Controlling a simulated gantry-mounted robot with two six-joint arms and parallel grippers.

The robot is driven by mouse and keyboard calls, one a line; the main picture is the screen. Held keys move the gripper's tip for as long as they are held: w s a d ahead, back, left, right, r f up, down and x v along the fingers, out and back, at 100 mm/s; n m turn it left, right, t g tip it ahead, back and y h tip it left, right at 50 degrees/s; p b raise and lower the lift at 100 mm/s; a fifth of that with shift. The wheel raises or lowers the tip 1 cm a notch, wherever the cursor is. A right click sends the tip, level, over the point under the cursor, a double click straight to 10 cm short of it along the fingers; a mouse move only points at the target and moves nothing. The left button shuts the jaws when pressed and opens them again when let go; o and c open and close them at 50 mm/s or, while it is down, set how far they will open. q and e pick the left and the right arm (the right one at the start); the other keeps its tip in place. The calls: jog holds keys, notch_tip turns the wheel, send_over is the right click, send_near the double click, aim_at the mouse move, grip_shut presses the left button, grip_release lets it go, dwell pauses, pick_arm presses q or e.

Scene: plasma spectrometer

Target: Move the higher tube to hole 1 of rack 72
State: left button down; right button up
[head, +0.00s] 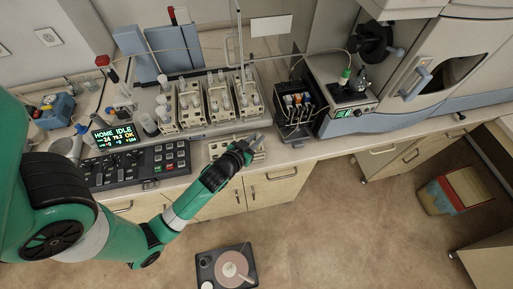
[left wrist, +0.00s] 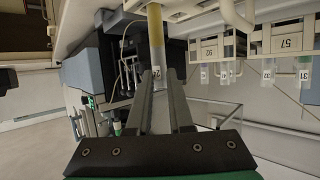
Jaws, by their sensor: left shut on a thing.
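My left gripper (head: 252,145) is at the front edge of the bench in the head view, in front of the tube racks. In the left wrist view, its fingers (left wrist: 160,85) are shut on a tube (left wrist: 156,35) with a yellowish body and a small label near the fingertips. Several cream racks (head: 190,105) with tubes stand on the bench behind it. The left wrist view shows a rack marked 57 (left wrist: 290,40) and another numbered rack (left wrist: 210,48), with labelled tubes (left wrist: 268,70) showing below them. I cannot read 72 on any rack. My right gripper is not in view.
A control panel (head: 135,165) with a lit display (head: 112,134) is left of the gripper. A dark box with bottles (head: 297,108) and the large spectrometer (head: 430,70) stand to the right. A turntable-like device (head: 227,270) lies low in front.

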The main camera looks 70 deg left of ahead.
pick_arm(q)
notch_tip(320, 180, down, 4)
jog(key=shift+f+b, duration=0.2)
jog(key=shift+b, duration=0.5)
jog(key=shift+f, duration=0.1)
jog(key=c, duration=0.8)
grip_release()
